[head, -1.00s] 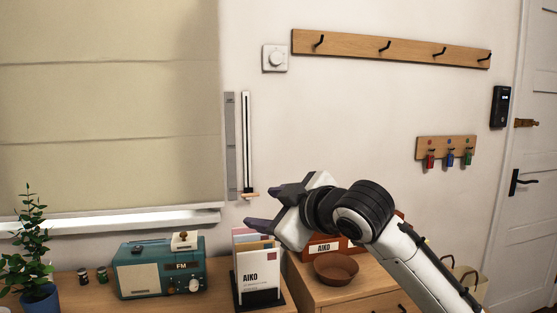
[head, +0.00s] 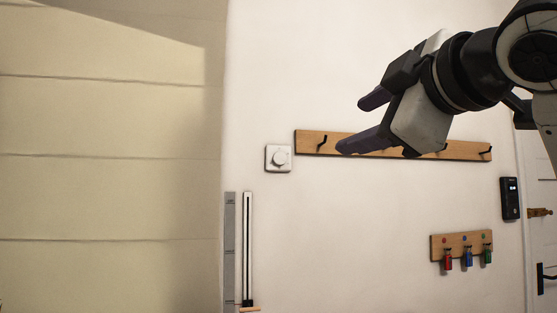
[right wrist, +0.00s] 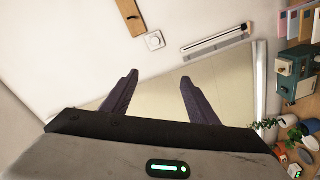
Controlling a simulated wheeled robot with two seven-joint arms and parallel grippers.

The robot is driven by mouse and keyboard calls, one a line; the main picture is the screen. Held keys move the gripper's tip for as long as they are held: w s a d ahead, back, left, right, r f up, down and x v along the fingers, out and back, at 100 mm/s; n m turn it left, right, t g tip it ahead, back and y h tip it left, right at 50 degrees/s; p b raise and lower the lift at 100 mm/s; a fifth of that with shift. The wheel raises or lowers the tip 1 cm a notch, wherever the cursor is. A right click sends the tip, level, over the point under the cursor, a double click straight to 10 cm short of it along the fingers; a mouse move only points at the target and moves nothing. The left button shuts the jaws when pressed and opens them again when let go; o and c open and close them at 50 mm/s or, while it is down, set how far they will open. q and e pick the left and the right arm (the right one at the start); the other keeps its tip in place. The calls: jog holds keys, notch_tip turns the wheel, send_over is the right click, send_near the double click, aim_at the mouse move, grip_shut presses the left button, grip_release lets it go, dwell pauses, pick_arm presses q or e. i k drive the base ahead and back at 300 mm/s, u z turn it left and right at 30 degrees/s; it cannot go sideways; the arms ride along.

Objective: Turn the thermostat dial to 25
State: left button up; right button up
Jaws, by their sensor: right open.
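The thermostat is a white square plate with a round white dial (head: 279,158) on the wall, left of the hook rail. It also shows in the right wrist view (right wrist: 154,41), above the fingers. The dial's markings are too small to read. My right gripper (head: 358,122) is open and empty, in front of the hook rail, to the right of the thermostat and a little higher in the head view. Its two dark fingers (right wrist: 157,98) are spread apart in the right wrist view, with nothing between them. My left gripper is not in view.
A wooden hook rail (head: 312,142) is right of the thermostat, partly hidden by my right gripper. A vertical slider (head: 247,245) is on the wall below, beside a window blind (head: 110,160). A key rack (head: 440,243) and a black door panel (head: 510,198) are at right.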

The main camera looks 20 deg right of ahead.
aim_at(280, 158)
jog(key=z, duration=0.1)
jog(key=i, duration=1.25)
jog(key=u, duration=0.1)
